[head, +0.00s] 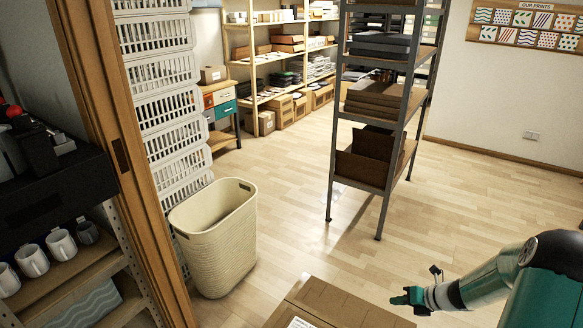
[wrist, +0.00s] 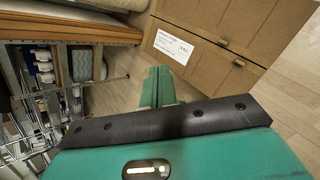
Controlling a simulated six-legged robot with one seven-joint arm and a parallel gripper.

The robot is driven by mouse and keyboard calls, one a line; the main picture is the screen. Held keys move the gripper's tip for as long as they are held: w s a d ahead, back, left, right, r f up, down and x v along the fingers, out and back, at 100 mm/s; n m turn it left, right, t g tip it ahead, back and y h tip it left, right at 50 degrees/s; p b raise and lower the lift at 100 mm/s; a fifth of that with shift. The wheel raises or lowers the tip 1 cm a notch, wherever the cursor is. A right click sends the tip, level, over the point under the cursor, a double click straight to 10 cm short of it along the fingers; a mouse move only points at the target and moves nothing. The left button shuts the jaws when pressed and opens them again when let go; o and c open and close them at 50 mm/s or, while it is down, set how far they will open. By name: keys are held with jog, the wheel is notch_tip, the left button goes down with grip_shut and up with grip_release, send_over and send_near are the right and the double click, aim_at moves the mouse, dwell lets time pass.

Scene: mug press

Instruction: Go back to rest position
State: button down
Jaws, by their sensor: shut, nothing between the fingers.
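My gripper (head: 402,298) is at the lower right of the head view, at the end of my green arm. Its green fingers are together and hold nothing. In the wrist view the closed fingers (wrist: 158,86) point up the picture, with a cardboard box (wrist: 215,45) beyond and to their right. In the head view the gripper is apart from everything, to the right of the box (head: 335,308) at the bottom edge. Several mugs (head: 61,245) stand on a shelf at the far left, away from the gripper.
A black machine (head: 50,190) sits above the mugs. A cream bin (head: 215,240) stands beside stacked white baskets (head: 160,75). A metal rack (head: 385,110) with boxes stands at centre right. Wooden floor (head: 480,190) is clear to its right. The wrist view shows a wire rack (wrist: 40,105) at left.

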jog(key=s+a+r+n+g+h, duration=0.1)
jog(key=s+a+r+n, duration=0.25)
jog(key=r+n, duration=0.35)
jog(key=s+a+r+n+g+h, duration=0.1)
jog(key=s+a+r+n, duration=0.1)
jog(key=a+r+n, duration=0.45)
jog(key=s+a+r+n+h, duration=0.1)
jog(key=s+a+r+n, duration=0.1)
jog(key=r+n, duration=0.5)
jog(key=s+a+r+n+t+h, duration=0.1)
jog(key=s+a+r+n+h, duration=0.1)
jog(key=s+r+n, duration=0.5)
jog(key=s+a+r+n+t+h, duration=0.1)
jog(key=s+a+r+n+h, duration=0.1)
jog(key=s+r+n, duration=0.5)
jog(key=s+a+n, duration=0.1)
jog(key=s+n, duration=0.1)
jog(key=s, duration=0.2)
jog(key=shift+s+r, duration=0.15)
jog(key=shift+s, duration=0.15)
